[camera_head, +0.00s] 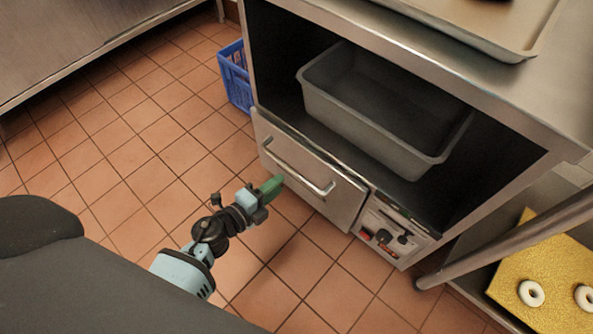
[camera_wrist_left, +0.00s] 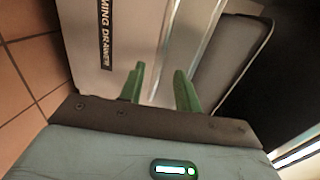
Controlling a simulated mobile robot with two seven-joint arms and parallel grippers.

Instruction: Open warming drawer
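The warming drawer (camera_head: 312,172) is a metal front with a long bar handle (camera_head: 298,168), low in the steel cabinet. It looks shut, level with the control panel beside it. My left gripper (camera_head: 272,186) is at the drawer front, near the left part of the handle. In the left wrist view its green fingers (camera_wrist_left: 160,88) stand apart, and the pale handle bar (camera_wrist_left: 188,45) runs toward the space between them. I cannot tell whether they touch it. The drawer front (camera_wrist_left: 128,35) there carries a label ending in "DRAWER". My right gripper is out of view.
A grey tub (camera_head: 385,110) sits on the shelf above the drawer. A control panel with knobs (camera_head: 395,235) is to the drawer's right. A blue crate (camera_head: 235,75) stands on the floor at left. Tiled floor (camera_head: 125,150) before the drawer is clear. A yellow board (camera_head: 550,275) with white rings lies at right.

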